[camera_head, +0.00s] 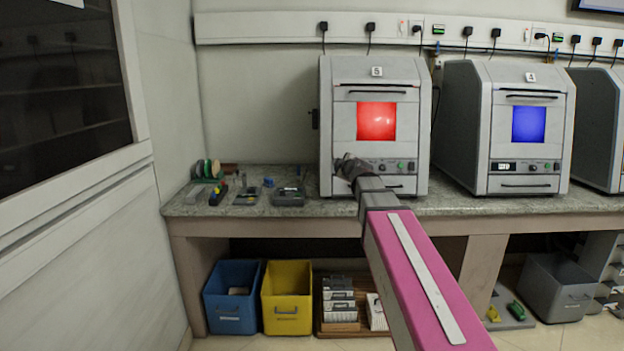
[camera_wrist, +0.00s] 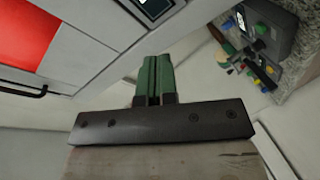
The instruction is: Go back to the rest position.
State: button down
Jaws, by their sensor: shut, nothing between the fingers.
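My gripper (camera_head: 348,165) is at the end of my pink and grey arm, in front of the lower front of the machine labelled 5 (camera_head: 343,120). In the wrist view my gripper's two green fingers (camera_wrist: 154,75) are together with nothing between them. The machine has a lit red window (camera_head: 376,121), which also shows at the upper left of the wrist view (camera_wrist: 25,28). My gripper hides part of the machine's lower left front. I cannot tell whether it touches the machine.
A second machine with a blue window (camera_head: 528,124) stands to the right on the stone counter (camera_head: 450,205). Small tools and a dark device (camera_head: 288,196) lie left. Below are a blue bin (camera_head: 230,312), a yellow bin (camera_head: 287,314) and a grey bin (camera_head: 553,300).

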jog(key=s+d+f+m+g, duration=0.15)
jog(key=s+f, duration=0.25)
jog(key=f, duration=0.4)
jog(key=s+f+m+g+h, duration=0.1)
jog(key=s+f+m+g, duration=0.25)
jog(key=f, duration=0.45)
jog(key=s+d+f+m+g, duration=0.15)
jog(key=s+f, duration=0.25)
jog(key=f, duration=0.4)
jog(key=s+d+f+m+g+h, duration=0.2)
jog(key=s+d+f+m+g, duration=0.2)
jog(key=s+f+m+g, duration=0.4)
jog(key=s+f, duration=0.7)
jog(key=s, duration=0.4)
jog(key=shift+d+f+g+h, duration=0.2)
jog(key=shift+f+g+h, duration=0.05)
jog(key=shift+g+h, duration=0.1)
